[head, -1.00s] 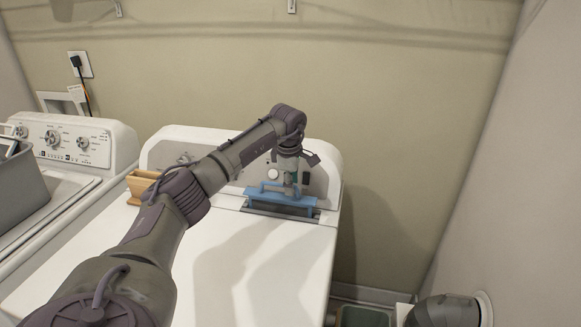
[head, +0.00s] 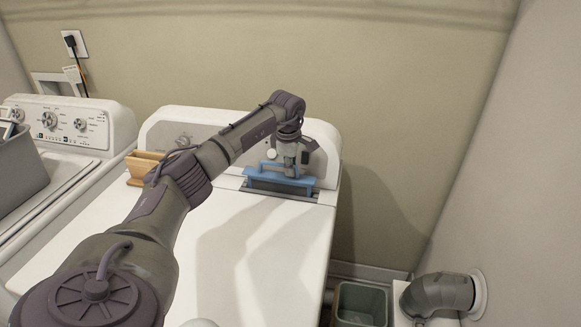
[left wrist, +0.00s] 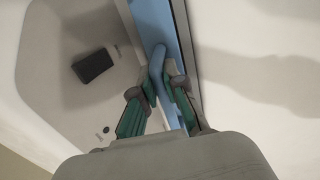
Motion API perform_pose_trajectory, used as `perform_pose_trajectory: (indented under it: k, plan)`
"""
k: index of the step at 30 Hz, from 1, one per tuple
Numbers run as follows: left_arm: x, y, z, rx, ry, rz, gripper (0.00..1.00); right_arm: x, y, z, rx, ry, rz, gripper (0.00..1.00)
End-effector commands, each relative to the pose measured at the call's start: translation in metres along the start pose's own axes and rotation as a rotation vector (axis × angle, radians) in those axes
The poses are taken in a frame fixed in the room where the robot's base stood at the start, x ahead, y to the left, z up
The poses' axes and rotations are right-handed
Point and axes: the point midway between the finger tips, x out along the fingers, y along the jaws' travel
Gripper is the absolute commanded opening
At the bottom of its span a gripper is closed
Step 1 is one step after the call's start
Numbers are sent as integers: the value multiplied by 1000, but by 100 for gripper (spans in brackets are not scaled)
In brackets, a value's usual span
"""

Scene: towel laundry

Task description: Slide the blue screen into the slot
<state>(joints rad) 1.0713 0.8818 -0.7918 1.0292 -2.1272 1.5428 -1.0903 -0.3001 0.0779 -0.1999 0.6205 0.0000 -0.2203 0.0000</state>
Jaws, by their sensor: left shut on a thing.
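The blue screen (head: 279,180) is at the dark slot (head: 300,193) in the rear top of the white dryer (head: 240,250). Its blue top plate sits just above the slot, and part of the slot's dark edge shows in front. My left gripper (head: 290,172) points down and is shut on the screen's blue handle. The handle also shows between the fingers in the left wrist view (left wrist: 158,58). How far the screen is inside the slot is hidden by the plate. My right gripper is not in view.
A wooden box (head: 143,166) stands on the dryer left of the slot. A washer (head: 75,135) with a grey basket (head: 18,170) is at the left. A bin (head: 361,304) and a vent pipe (head: 440,295) are at the right. The dryer's front top is clear.

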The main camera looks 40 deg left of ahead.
Motion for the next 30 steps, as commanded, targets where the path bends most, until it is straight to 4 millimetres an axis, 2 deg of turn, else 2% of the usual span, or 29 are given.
perform_pose_trajectory:
  k: [8,27,30]
  plan:
    - [2,0,0,0,0,1,0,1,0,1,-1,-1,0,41]
    - [50,-10,0,0,1,-1,0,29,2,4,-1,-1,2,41]
    - [53,-11,0,0,0,0,0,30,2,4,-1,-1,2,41]
